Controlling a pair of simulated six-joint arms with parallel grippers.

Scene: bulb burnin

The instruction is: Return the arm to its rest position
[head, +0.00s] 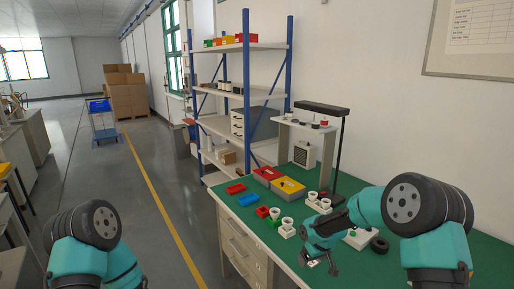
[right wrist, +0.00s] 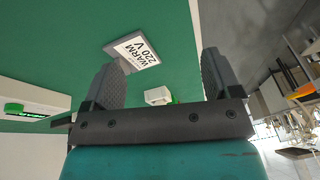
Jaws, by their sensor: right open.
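My right arm reaches in from the right in the head view, and its gripper (head: 326,264) hangs over the front part of the green table (head: 460,247). In the right wrist view the two dark fingers of this gripper (right wrist: 160,70) stand wide apart with nothing between them. A grey plate reading "WARM 220 V" (right wrist: 135,50) lies on the green surface beyond the fingers. A small white block (right wrist: 158,95) shows between them, farther off. In the head view only the upper part of my left arm shows at lower left; its gripper is out of the picture.
White cup-like sockets (head: 287,223) stand left of my right gripper. Behind them are a red bin (head: 267,173), a yellow bin (head: 288,188) and a small blue tray (head: 220,200). A white box with a green button (head: 358,239) and a black ring (head: 380,245) lie near the right arm.

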